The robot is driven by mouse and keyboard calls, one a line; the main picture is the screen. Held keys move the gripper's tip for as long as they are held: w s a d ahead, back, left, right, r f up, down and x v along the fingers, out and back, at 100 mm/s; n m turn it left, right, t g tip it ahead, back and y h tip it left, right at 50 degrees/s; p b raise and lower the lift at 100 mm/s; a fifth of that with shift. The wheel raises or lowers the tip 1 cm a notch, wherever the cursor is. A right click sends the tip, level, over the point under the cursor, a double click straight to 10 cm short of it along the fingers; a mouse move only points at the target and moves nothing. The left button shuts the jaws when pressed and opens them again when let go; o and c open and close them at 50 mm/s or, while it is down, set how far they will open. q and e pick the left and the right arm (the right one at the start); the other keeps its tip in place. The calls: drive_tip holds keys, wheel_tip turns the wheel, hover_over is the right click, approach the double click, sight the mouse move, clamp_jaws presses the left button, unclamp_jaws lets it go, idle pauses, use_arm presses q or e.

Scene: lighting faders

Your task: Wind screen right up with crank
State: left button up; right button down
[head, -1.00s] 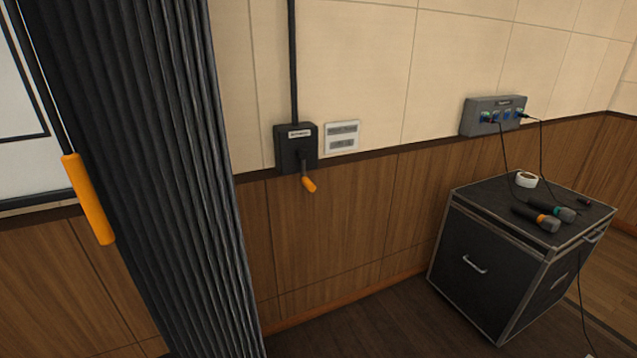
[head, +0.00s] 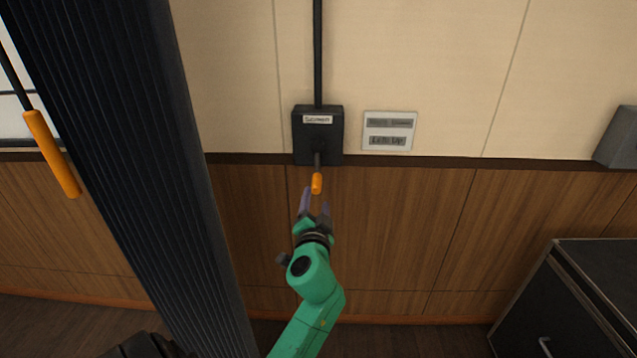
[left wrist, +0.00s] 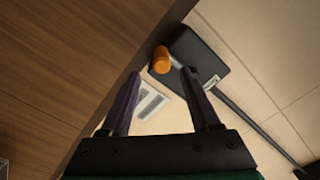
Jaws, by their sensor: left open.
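The crank is a black box (head: 318,134) with a small label, fixed to the wall, with a short arm hanging down to an orange handle (head: 317,183). The handle also shows in the left wrist view (left wrist: 161,60). My left gripper (head: 316,203) is open and empty just below the handle. In the wrist view the handle lies just beyond the fingertips (left wrist: 162,76), between them, apart from both. A white panel with a dark border (head: 10,120), perhaps the screen, shows partly at the far left, mostly hidden by the curtain. My right gripper is out of view.
A dark pleated curtain (head: 120,130) hangs left of the crank, with an orange-gripped rod (head: 52,153) beside it. A small wall sign (head: 389,131) is right of the box. A black case (head: 580,300) stands lower right; a grey box (head: 618,138) is on the wall above.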

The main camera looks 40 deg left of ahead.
sight(316, 184)
use_arm(q)
drive_tip(key=x, duration=0.7)
drive_tip(key=shift+a+p, duration=0.35)
drive_tip(key=shift+w+a, duration=0.2)
drive_tip(key=shift+w, duration=0.2)
drive_tip(key=shift+s, duration=0.15)
drive_tip(key=shift+c, duration=0.3)
clamp_jaws()
